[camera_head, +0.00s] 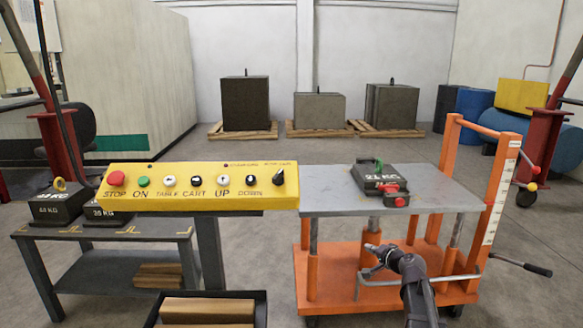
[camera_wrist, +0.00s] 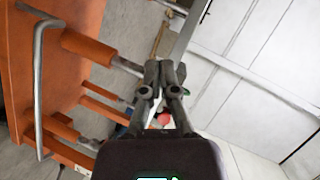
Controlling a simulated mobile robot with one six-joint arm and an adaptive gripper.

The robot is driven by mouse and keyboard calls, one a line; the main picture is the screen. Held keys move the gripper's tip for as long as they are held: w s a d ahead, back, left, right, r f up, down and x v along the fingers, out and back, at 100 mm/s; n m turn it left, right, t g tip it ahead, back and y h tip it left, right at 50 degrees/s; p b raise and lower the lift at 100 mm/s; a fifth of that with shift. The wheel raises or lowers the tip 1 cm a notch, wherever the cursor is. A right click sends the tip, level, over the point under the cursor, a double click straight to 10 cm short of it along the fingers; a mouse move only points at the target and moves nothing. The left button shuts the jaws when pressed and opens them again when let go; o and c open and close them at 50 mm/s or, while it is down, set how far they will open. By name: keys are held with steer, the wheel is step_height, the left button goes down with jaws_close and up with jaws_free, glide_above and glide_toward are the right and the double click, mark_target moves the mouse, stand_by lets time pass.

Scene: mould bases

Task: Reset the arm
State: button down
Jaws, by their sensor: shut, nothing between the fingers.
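My gripper (camera_head: 374,250) is in front of the orange lift cart (camera_head: 340,292), below the level of its grey table top (camera_head: 330,188). In the wrist view the gripper (camera_wrist: 160,66) points ahead with its fingertips together, shut and empty. My arm comes up from the lower right of the head view. The wrist view is tilted, with the cart's orange frame (camera_wrist: 50,75) on the left.
A yellow control panel (camera_head: 200,187) stands left. Weights (camera_head: 58,207) rest on a low grey table (camera_head: 105,236).

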steer(key=s+a+f+n+g, duration=0.65)
steer(key=s+a+f, duration=0.3)
steer(key=s, duration=0.35)
steer(key=s+f+n+g+h, duration=0.1)
steer(key=s+f+g+h, duration=0.15)
steer(key=s, duration=0.45)
steer(key=s+f+n+g+h, duration=0.1)
steer(key=s+n+g+h, duration=0.2)
steer(key=s, duration=0.5)
step_height(320, 180, up, 36)
steer(key=m+g+p, duration=0.1)
steer(key=p, duration=3.5)
steer(key=shift+d, duration=0.25)
